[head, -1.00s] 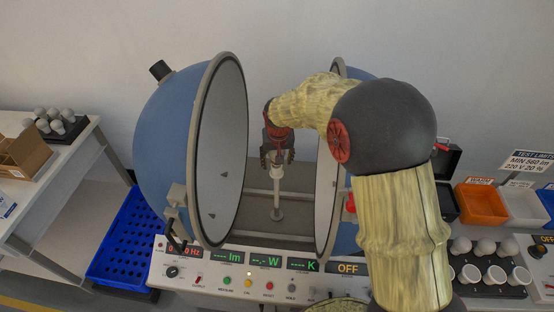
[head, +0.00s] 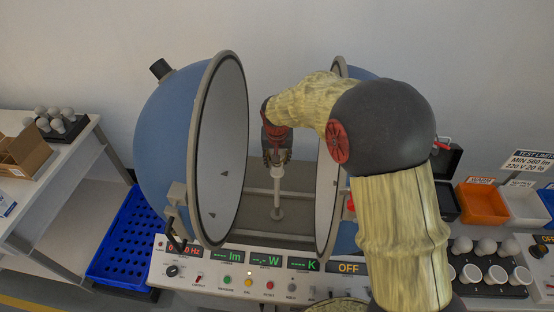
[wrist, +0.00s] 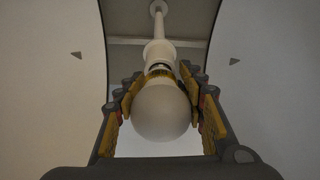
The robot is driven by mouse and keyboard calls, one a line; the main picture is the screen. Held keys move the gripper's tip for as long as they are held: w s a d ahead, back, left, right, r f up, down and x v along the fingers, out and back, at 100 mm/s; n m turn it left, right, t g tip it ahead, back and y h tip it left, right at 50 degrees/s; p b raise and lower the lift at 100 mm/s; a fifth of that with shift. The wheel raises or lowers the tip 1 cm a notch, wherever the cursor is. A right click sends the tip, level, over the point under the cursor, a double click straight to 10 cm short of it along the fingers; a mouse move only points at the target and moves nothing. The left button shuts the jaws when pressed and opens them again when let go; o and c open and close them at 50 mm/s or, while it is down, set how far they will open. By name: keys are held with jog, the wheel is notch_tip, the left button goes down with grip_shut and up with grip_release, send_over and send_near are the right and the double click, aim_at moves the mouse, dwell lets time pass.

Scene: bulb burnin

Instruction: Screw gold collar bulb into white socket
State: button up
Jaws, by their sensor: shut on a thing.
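The bulb (wrist: 160,110) has a round white globe and a gold collar (wrist: 160,72). The fingers of my gripper (wrist: 162,100) stand on both sides of the globe and are shut on it. The white socket (wrist: 158,52) is directly beyond the collar, on top of a white post between the sphere halves. The collar is at the socket's mouth; how deep it sits I cannot tell. In the head view my gripper (head: 277,155) points down over the white socket (head: 277,172), and the bulb is hidden by the fingers.
The open blue sphere halves (head: 170,130) stand close on both sides of my gripper. A control panel (head: 240,275) lies in front. Several bulbs and white cups (head: 495,274) sit at right, near an orange bin (head: 484,205). A blue crate (head: 122,245) is at left.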

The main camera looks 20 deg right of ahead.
jog(key=m+b, duration=0.1)
jog(key=m, duration=0.2)
jog(key=m+h+b, duration=0.1)
jog(key=m+b, duration=0.1)
jog(key=m, duration=0.1)
jog(key=shift+f+g+h, duration=0.2)
jog(key=shift+g+h, duration=0.1)
jog(key=m+g+b, duration=0.1)
jog(key=m, duration=0.4)
jog(key=shift+r+m+h, duration=0.1)
jog(key=shift+m+h, duration=0.3)
jog(key=m+g, duration=0.1)
jog(key=m, duration=0.1)
jog(key=m+g, duration=0.1)
jog(key=m, duration=0.2)
jog(key=shift+m, duration=0.3)
jog(key=m+g+p, duration=0.1)
jog(key=m, duration=0.3)
jog(key=shift+y, duration=0.3)
jog(key=o, duration=1.1)
jog(key=shift+w, duration=0.1)
